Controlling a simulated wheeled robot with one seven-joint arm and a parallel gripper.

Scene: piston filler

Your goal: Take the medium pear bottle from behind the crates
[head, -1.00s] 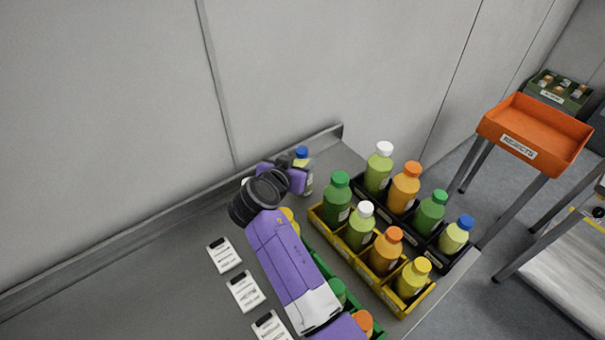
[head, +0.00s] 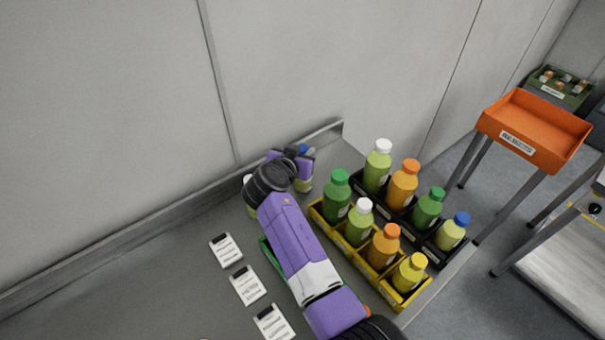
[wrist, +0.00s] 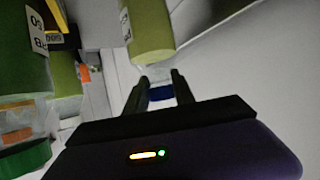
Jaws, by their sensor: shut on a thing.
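A pale green bottle (head: 304,185) with a blue cap stands at the back of the counter, behind the crates and near the wall. It also shows upside down in the wrist view (wrist: 150,35), its label mostly cut off. My gripper (head: 302,158) is at the top of this bottle and hides much of its upper part. In the wrist view my gripper (wrist: 160,92) has its two fingers on either side of the blue cap and is shut on it. The label is too small to read in the head view.
A yellow crate (head: 374,284) and a black crate (head: 440,262) hold several bottles right of my arm. A green crate (head: 268,252) is mostly hidden under my arm. Another pale bottle (head: 250,207) shows partly beside my wrist. Label cards (head: 247,285) lie at left.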

